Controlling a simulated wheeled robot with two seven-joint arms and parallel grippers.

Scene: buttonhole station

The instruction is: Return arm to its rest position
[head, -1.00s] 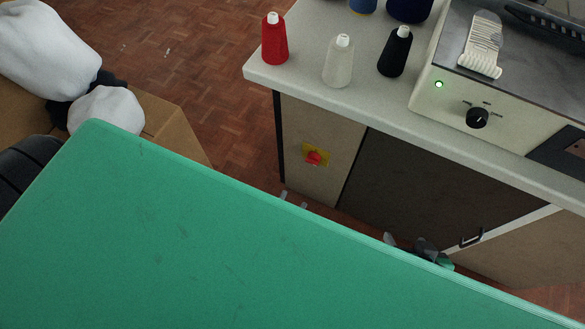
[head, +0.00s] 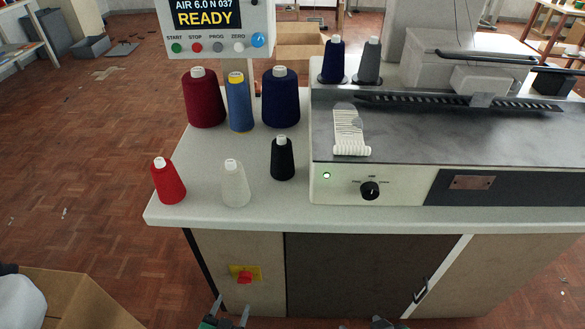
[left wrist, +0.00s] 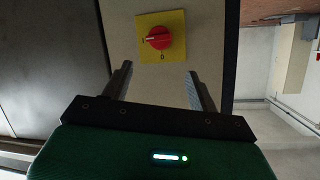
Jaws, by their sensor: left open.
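My left gripper (head: 232,302) shows at the bottom edge of the head view, in front of the cabinet and below the red switch. Its two fingers are apart with nothing between them. In the left wrist view the open fingers (left wrist: 159,68) point towards the cabinet panel, below the red rotary switch (left wrist: 158,38) on its yellow plate. The fingertips appear apart from the switch. Grey tips of my right gripper (head: 362,324) just show at the bottom edge of the head view; most of it is cut off.
The buttonhole machine (head: 400,130) stands on the pale worktop (head: 300,213). Thread cones, including a red one (head: 168,182) and a white one (head: 235,185), stand at its left. The cabinet (head: 340,270) is below. An open cardboard box (head: 75,298) is at lower left.

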